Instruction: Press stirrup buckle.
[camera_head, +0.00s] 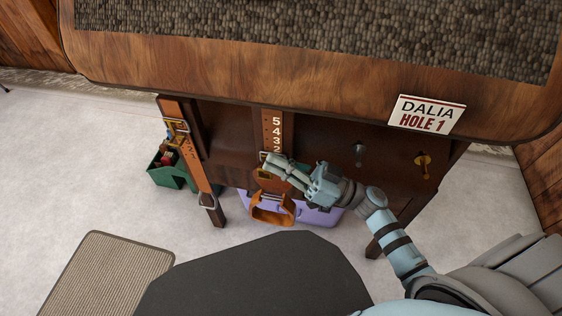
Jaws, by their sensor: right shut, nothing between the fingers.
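A brown leather strap (268,122) with the white numbers 5, 4, 3 and 2 hangs down the front of the dark wooden stand. A small metal buckle (262,156) shows on it just below the numbers, partly hidden by my right gripper. An orange-brown stirrup (271,217) hangs at the strap's lower end. My right gripper (270,162) is shut and empty, its fingertips at the buckle; I cannot tell whether they touch it. My left gripper is out of view.
A sign (427,114) reads DALIA HOLE 1. A brass hook (424,166) and a dark hook (359,153) are on the stand's right side. A purple box (318,216) and a green box (165,178) sit on the floor below. A mat (103,275) lies front left.

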